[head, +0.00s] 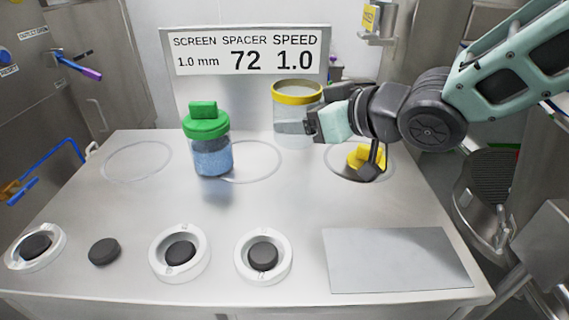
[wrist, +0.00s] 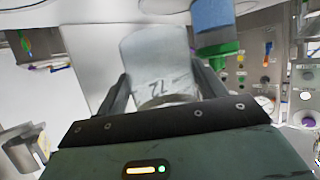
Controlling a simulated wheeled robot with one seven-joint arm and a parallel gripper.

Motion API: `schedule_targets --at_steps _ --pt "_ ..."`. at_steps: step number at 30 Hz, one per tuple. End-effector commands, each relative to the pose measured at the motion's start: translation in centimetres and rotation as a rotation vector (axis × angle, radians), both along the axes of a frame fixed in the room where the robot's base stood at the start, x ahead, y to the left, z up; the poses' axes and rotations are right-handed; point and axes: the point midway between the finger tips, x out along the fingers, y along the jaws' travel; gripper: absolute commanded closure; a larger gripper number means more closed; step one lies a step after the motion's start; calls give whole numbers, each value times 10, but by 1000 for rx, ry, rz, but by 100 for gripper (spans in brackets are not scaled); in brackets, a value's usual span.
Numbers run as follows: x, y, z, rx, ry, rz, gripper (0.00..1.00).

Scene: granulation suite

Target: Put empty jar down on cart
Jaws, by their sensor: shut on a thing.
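The empty jar (head: 297,108) is clear with a yellow rim and upright, in front of the sign at the back of the cart (head: 215,215). My gripper (head: 308,125) is shut on its side, coming from the right. In the wrist view the clear jar (wrist: 155,58) sits between both fingers. The jar is over the gap between the middle and right ring marks. Whether its base touches the cart top is not clear. A yellow lid (head: 358,157) lies in the right ring mark, partly hidden by a dark part.
A green-lidded jar of blue granules (head: 211,155) stands at the middle ring's left edge; it also shows in the wrist view (wrist: 212,20). Black discs, several in white rings (head: 180,253), line the front beside a grey plate (head: 395,260). The left ring mark (head: 138,160) is empty.

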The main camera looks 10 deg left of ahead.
Motion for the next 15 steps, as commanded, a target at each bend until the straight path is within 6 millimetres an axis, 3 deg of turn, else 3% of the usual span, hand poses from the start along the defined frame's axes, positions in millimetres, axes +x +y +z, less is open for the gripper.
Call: schedule_targets --at_steps 1,8,15 --pt "-1 0 -12 -2 3 0 85" --pt "0 0 -29 -1 0 0 85" --pt "0 0 -60 -1 2 -2 85"
